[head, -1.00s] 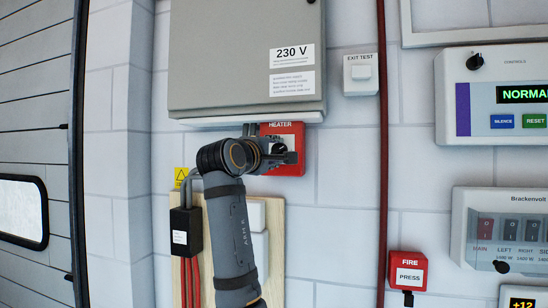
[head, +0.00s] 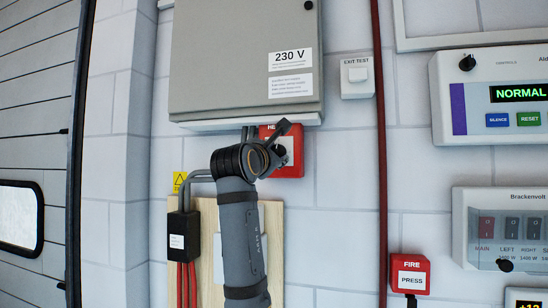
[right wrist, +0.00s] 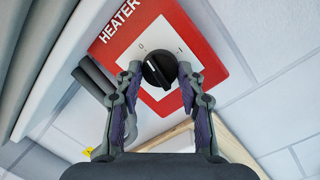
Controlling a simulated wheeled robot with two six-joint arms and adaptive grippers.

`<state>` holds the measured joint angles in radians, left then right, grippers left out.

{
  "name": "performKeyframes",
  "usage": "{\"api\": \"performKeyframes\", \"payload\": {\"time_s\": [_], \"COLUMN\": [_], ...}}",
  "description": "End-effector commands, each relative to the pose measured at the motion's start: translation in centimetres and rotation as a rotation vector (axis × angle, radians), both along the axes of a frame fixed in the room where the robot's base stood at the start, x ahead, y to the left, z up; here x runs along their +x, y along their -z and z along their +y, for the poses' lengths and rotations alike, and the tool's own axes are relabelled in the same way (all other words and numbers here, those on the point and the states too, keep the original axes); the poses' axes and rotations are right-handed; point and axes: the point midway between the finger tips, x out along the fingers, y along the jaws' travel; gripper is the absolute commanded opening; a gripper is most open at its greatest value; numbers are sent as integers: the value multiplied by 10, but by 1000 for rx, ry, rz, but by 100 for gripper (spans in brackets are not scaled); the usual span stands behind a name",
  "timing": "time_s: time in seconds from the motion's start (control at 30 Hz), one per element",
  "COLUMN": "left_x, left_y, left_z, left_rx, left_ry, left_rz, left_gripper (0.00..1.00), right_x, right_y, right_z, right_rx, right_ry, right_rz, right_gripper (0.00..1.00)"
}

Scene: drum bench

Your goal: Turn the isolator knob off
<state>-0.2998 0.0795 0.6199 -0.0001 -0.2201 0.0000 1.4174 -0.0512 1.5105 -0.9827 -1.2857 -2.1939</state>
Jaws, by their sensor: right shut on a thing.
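The isolator is a red HEATER plate (head: 293,168) on the wall under the grey cabinet. In the right wrist view the plate (right wrist: 215,62) has a white centre with marks 0 and I around a round black knob (right wrist: 160,70). The knob has a pale line on its face; which mark it points to is not certain. My right gripper (right wrist: 160,77) is shut on the knob, one finger on each side. In the head view the right gripper (head: 279,148) is tilted and hides most of the knob. My left gripper is in neither view.
The grey 230 V cabinet (head: 245,55) hangs just above the plate. Grey conduits and a black box (head: 183,232) on a wooden board (head: 207,215) stand at lower left. A dark red pipe (head: 380,130), exit test switch (head: 357,78) and fire button (head: 409,274) are to the right.

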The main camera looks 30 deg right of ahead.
Motion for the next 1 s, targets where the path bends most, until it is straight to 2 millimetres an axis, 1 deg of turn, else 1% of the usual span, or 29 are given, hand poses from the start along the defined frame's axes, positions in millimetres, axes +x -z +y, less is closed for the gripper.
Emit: {"api": "performKeyframes", "payload": {"time_s": [0.3, 0.83, 0.87, 1.0], "left_x": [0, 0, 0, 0], "left_y": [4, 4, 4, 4], "left_z": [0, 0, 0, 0], "left_rx": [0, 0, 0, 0], "left_ry": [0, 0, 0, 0], "left_rz": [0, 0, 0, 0], "left_gripper": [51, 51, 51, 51], "right_x": [-1, -2, -2, -2], "right_y": [-2, -4, -4, -4], "right_z": [0, -1, -1, 0], "right_rx": [-74, -90, -90, -88], "right_ry": [0, 1, 1, 0], "right_rz": [78, 90, 90, 92], "right_gripper": [7, 7, 41, 60]}}
